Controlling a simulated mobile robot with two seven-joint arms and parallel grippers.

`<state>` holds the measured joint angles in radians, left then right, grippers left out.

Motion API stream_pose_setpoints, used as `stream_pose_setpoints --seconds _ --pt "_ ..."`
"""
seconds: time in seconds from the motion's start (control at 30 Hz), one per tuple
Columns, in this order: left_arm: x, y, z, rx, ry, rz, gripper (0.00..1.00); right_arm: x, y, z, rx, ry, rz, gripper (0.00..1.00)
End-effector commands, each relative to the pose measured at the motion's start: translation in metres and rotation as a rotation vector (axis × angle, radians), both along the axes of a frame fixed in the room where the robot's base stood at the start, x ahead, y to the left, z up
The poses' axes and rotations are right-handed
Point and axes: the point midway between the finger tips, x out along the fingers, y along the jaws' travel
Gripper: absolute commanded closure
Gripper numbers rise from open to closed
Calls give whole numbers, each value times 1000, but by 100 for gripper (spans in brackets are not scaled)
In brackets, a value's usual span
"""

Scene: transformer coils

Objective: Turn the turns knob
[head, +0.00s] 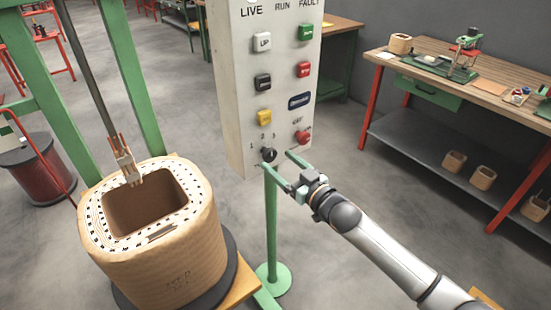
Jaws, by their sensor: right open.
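The turns knob (268,155) is a small black rotary knob low on the pale control panel (250,110), with the marks 1, 2 and 3 around it. My right gripper (279,171) reaches in from the lower right. Its green-tipped fingers are spread and close to the knob, one near its right side and one just below it. I cannot tell whether a finger touches it. My left gripper is not in view.
A red knob (302,137) sits right of the turns knob, above the upper finger. Coloured push buttons fill the panel higher up. A large wound coil (165,255) stands at left. A workbench (480,75) is at right.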

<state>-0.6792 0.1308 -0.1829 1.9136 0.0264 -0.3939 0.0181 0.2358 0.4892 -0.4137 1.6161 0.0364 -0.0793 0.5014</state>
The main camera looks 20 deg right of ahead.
Motion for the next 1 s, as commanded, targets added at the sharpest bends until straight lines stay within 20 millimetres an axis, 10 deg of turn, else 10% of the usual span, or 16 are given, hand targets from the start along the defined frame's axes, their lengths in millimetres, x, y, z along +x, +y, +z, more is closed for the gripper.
stream_pose_setpoints --seconds 0.57,1.0 --pt "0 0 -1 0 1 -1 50 23 9 0 0 0 1 19" --pt "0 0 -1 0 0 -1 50 23 9 0 0 0 0 66"
